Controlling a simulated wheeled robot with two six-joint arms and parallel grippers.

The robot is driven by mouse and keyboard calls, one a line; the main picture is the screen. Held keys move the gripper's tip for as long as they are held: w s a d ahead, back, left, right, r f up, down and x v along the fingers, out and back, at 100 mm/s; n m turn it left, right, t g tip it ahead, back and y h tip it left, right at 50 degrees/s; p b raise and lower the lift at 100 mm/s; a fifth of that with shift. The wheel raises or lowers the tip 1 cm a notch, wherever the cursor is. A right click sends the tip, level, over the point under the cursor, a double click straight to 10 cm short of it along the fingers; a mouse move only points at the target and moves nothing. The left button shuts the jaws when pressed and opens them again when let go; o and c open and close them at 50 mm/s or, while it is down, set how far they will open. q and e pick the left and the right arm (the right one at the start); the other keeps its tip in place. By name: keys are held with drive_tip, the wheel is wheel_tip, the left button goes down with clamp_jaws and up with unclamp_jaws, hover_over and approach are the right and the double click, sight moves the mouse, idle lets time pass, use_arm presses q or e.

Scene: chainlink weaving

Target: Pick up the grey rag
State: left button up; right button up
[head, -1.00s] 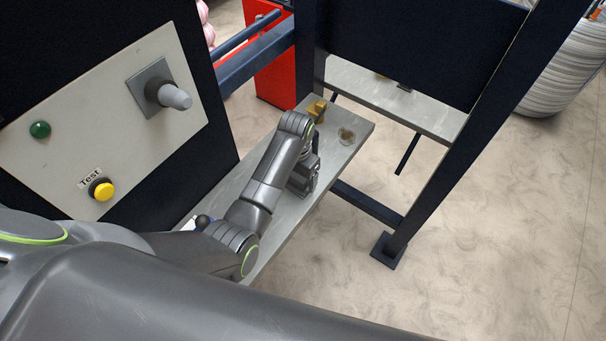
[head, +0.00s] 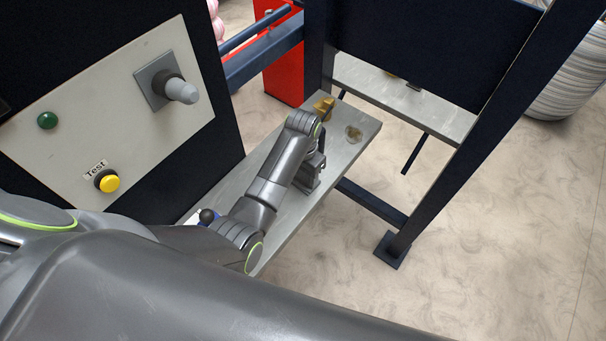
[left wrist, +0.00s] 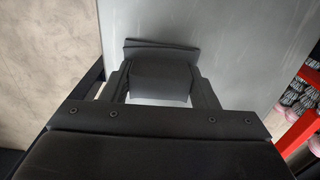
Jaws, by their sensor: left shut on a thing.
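The grey rag (left wrist: 160,82) shows in the left wrist view as a dark grey, folded piece between the two fingers of my left gripper (left wrist: 162,72). The fingers are shut on it, one at each side, and its far edge spreads a little past the fingertips. A pale shelf surface lies behind it. In the head view my left gripper (head: 308,176) is low over the grey shelf (head: 285,222), partly hidden by my own arm. I cannot tell there whether the rag touches the shelf. My right gripper is not in view.
A panel (head: 95,130) with a yellow button (head: 109,183), a green button (head: 47,120) and a grey knob (head: 180,91) stands left of the arm. Brass-coloured pieces (head: 324,106) lie at the shelf's far end.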

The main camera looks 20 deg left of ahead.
use_arm(q)
wheel_tip(320, 180, up, 7)
drive_tip(key=shift+r+b, duration=0.1)
drive_tip(key=shift+b, duration=0.8)
drive_tip(key=shift+r+p, duration=0.7)
drive_tip(key=shift+r, duration=0.15)
drive_tip(key=shift+r+p, duration=0.35)
drive_tip(key=shift+r, duration=0.1)
drive_tip(key=o, duration=0.4)
drive_tip(key=c, duration=0.3)
drive_tip(key=shift+d+f, duration=0.1)
